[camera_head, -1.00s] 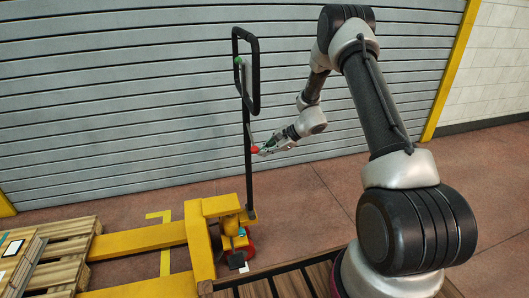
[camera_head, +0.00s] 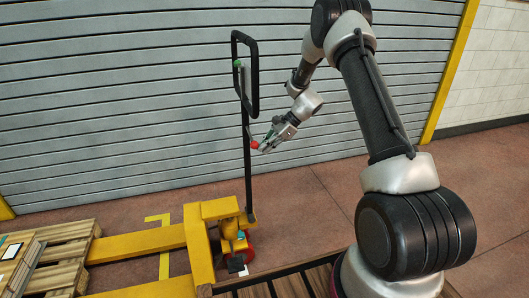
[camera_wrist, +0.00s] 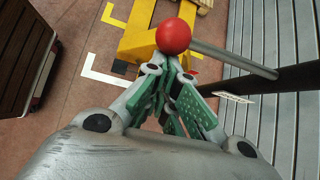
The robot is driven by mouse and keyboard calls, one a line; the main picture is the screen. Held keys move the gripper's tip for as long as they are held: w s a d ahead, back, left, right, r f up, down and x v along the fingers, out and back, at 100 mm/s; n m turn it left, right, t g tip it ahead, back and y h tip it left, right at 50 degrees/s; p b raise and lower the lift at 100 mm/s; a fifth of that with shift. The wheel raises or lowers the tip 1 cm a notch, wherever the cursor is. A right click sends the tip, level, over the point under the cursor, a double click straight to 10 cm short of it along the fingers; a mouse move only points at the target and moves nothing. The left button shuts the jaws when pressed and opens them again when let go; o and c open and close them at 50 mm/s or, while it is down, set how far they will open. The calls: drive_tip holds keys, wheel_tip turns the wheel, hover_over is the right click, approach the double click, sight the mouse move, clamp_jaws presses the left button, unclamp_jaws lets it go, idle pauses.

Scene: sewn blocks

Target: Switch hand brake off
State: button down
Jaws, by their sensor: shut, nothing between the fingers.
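A yellow pallet jack (camera_head: 208,240) stands on the floor with its black handle (camera_head: 247,165) upright. A red ball-shaped knob (camera_head: 254,144) sits at the handle's right side, below the black loop; I take it for the hand brake's knob. A small green knob (camera_head: 238,63) is near the loop's top left. My gripper (camera_head: 264,148) is shut and empty at the red knob's right. In the wrist view the red knob (camera_wrist: 173,36) is just beyond the fingertips (camera_wrist: 172,66), with a grey rod (camera_wrist: 235,60) behind it. I cannot tell whether they touch.
A grey slatted shutter (camera_head: 120,110) stands behind the handle. Wooden pallets (camera_head: 60,240) with a load are at the left on the forks. A dark wooden slatted edge (camera_head: 275,280) is at the bottom. Open floor (camera_head: 310,205) lies to the right.

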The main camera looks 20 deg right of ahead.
drive_tip(key=shift+w+r+m+g, duration=0.1)
drive_tip(key=shift+r+m+g, duration=0.2)
drive_tip(key=shift+r+g, duration=0.6)
drive_tip(key=shift+r+m+g, duration=0.3)
drive_tip(key=shift+r+g, duration=0.05)
drive_tip(key=shift+r, duration=1.1)
drive_tip(key=shift+w+r+m+g, duration=0.1)
drive_tip(key=shift+r+m+g, duration=0.2)
drive_tip(key=shift+r+g, duration=0.6)
drive_tip(key=shift+r+t, duration=0.3)
drive_tip(key=shift+t, duration=0.05)
wheel_tip(320, 180, down, 4)
drive_tip(key=s+d, duration=0.1)
drive_tip(key=d, duration=0.1)
drive_tip(key=v, duration=1)
drive_tip(key=shift+w, duration=0.2)
drive_tip(key=shift+r, duration=0.15)
